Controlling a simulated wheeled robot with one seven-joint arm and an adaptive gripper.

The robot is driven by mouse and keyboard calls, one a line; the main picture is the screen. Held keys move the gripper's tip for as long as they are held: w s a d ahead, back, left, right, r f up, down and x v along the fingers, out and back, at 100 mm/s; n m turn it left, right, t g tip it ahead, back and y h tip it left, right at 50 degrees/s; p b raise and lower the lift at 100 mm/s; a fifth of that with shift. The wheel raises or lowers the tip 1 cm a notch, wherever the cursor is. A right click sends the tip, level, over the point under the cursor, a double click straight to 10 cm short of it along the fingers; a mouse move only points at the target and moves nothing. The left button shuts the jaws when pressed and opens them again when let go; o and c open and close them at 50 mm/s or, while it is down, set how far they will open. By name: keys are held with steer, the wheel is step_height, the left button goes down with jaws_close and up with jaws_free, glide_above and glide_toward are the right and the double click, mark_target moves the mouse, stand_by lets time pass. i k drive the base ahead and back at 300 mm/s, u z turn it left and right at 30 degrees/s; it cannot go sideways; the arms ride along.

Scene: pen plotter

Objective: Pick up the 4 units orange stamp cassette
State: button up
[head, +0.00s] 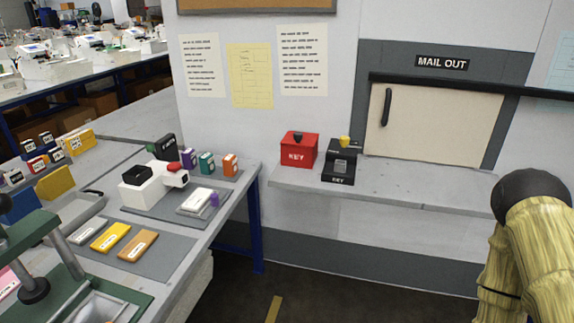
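A small upright orange cassette (230,165) with a white label stands on a grey mat on the left workbench, at the right end of a row with a teal cassette (207,163) and a purple cassette (189,158). A flat orange-brown piece (138,246) with a white label lies on a nearer mat beside a yellow one (110,236) and a white one (88,231). The labels are too small to read, so I cannot tell which orange thing is the 4 units one. Part of my arm shows at the right edge; my gripper is not in view.
A white device with a red part (148,190) stands on the bench near the cassettes. A green-framed press (45,245) is at the near left. Floor before the shelf is mostly clear.

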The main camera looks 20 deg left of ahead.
mark_target(230, 164)
steer(key=z, duration=0.1)
steer(key=i, duration=1.25)
steer(key=u, duration=1.95)
